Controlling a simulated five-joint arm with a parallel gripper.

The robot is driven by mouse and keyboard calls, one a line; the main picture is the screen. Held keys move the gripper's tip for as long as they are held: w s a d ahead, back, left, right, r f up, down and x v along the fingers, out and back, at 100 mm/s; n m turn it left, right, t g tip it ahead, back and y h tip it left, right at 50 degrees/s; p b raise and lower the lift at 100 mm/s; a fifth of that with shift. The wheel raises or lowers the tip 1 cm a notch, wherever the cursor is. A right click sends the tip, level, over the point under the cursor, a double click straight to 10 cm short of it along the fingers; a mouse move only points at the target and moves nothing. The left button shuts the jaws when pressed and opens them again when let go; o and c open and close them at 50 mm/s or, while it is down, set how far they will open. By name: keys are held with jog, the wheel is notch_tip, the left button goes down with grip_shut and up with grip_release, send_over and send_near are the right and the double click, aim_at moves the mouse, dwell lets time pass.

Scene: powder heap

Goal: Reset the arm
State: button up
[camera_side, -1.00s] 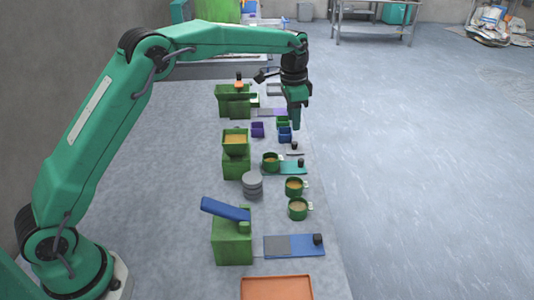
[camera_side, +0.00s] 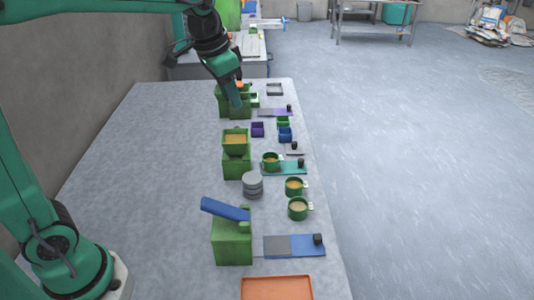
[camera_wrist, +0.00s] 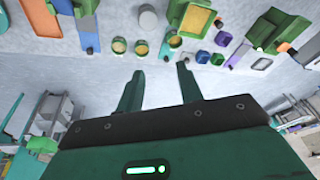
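My gripper (camera_side: 236,98) is raised over the far part of the grey table (camera_side: 150,150), in front of the far green stand in the side view. In the wrist view my gripper (camera_wrist: 158,85) shows two spread fingers with nothing between them, so it is open and empty. My arm's upper link runs along the top left of the side view.
Small purple (camera_side: 258,129) and blue bins (camera_side: 285,134) stand farther back. The table's left side is clear.

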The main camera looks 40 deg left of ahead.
jog(key=s+a+f+n+t, duration=0.1)
jog(key=s+f, duration=0.1)
jog(key=s, duration=0.7)
jog(key=s+f+n+t, duration=0.1)
jog(key=s+f+n, duration=0.1)
jog(key=s, duration=0.8)
jog(key=shift+a+f+n, duration=0.3)
jog(key=shift+a+f, duration=0.05)
jog(key=shift+a, duration=0.05)
